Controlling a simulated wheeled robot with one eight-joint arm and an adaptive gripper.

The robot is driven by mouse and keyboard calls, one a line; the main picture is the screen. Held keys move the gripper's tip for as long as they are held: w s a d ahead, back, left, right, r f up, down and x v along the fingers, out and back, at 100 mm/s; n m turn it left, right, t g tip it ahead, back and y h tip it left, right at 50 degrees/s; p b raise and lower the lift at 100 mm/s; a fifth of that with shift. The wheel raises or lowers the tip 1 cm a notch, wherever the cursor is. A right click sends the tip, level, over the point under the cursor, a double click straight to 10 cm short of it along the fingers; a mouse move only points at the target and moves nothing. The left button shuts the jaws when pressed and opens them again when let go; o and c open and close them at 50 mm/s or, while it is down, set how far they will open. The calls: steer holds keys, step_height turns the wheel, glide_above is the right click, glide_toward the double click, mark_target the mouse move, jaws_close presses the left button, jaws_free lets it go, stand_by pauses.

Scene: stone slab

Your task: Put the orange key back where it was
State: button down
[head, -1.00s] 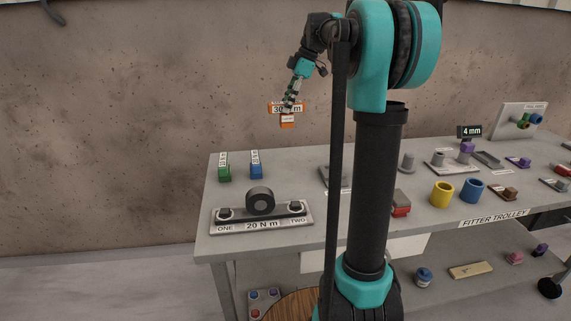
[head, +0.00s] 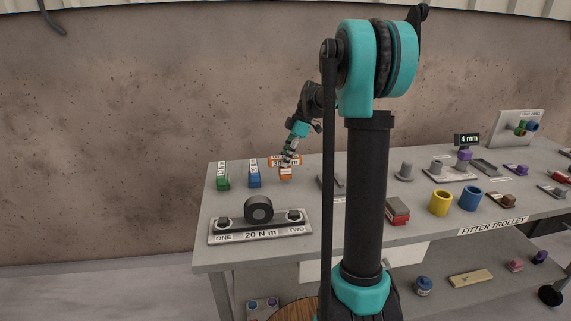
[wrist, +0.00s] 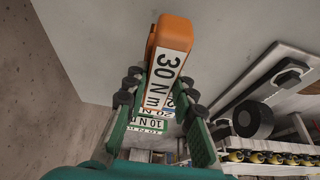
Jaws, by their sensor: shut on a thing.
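The orange key, labelled 30 N m (head: 285,174), is in my gripper (head: 289,157), low at the back left of the bench, right of the blue key. I cannot tell whether its base touches the bench top. In the wrist view the orange key (wrist: 175,32) extends beyond the fingertips of my gripper (wrist: 157,88), which are shut on it from both sides. A blue key (head: 254,181) and a green key (head: 222,183) stand in a row to the left. In the wrist view their labels show between the fingers, partly hidden.
A grey plate marked 20 N m (head: 262,228) with a dark round knob (head: 259,208) lies in front of the keys. A grey block (head: 328,184) is to the right, partly behind my arm. A yellow cup (head: 440,202) and a blue cup (head: 470,198) stand farther right.

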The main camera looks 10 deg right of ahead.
steer(key=shift+f, duration=1.2)
steer(key=shift+f, duration=0.1)
steer(key=c, duration=1.3)
jaws_free()
steer(key=shift+o, duration=0.2)
steer(key=v, duration=1.2)
